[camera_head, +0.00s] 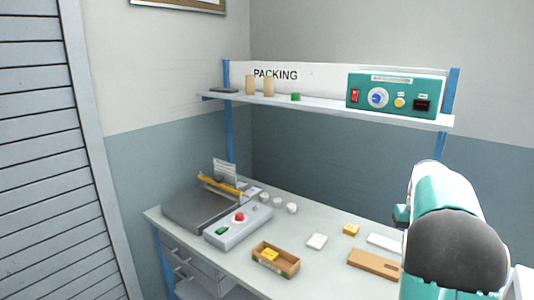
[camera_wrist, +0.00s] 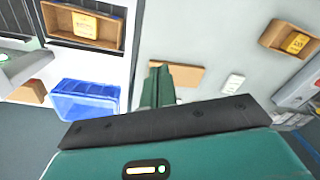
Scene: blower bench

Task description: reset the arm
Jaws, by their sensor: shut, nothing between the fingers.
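My arm (camera_head: 450,235) shows at the right edge of the head view, in front of the bench's right end. Its gripper cannot be made out there. In the wrist view my gripper (camera_wrist: 160,84) is shut and empty, with its green fingers together. The fingers appear in front of a brown board (camera_wrist: 186,76) on the pale bench top; whether they touch it cannot be told.
The bench (camera_head: 330,268) holds a control box (camera_head: 238,228) with red and green buttons, a wooden tray (camera_head: 276,262), a white block (camera_head: 317,241) and a yellow block (camera_head: 351,229). A shelf (camera_head: 330,106) carries a teal blower unit (camera_head: 394,94). A blue crate (camera_wrist: 85,101) is below.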

